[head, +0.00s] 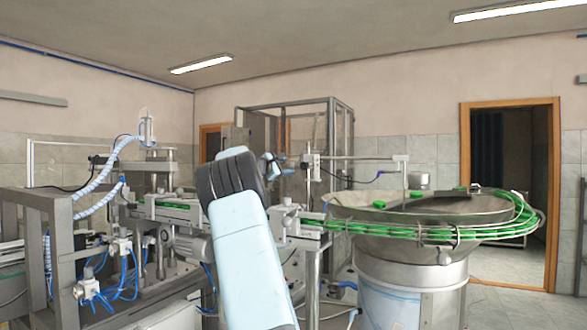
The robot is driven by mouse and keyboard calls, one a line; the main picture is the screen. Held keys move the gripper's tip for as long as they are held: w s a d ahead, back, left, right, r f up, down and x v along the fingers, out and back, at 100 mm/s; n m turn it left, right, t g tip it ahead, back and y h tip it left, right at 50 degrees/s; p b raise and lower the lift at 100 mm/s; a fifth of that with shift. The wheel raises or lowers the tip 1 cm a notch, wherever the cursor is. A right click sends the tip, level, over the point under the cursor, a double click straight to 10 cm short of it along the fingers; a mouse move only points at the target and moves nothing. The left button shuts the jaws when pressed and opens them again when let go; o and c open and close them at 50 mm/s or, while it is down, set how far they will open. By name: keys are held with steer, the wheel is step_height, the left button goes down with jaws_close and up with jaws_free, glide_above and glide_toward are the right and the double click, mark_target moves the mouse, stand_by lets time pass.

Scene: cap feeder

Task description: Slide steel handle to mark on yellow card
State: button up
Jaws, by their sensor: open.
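I cannot make out the steel handle or the yellow card with its mark in the head view. My arm, pale blue with a black joint, rises from the bottom centre and covers part of the machine behind it. A small pale blue and dark piece, apparently a farther part of my arm, shows just right of the black joint. I cannot make out my gripper's fingers.
A steel bowl feeder (415,213) with green caps and curved rails stands at right on a drum-like base (412,290). A conveyor machine with a metal frame (55,225), blue tubes and cylinders fills the left. A doorway (505,180) is behind at right.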

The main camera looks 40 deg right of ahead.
mark_target(294, 166)
steer(key=shift+w+d, duration=0.2)
steer(key=shift+d, duration=0.75)
steer(key=shift+w+d, duration=0.15)
steer(key=shift+d, duration=0.8)
steer(key=shift+w+d, duration=0.2)
steer(key=shift+d, duration=0.75)
jaws_close()
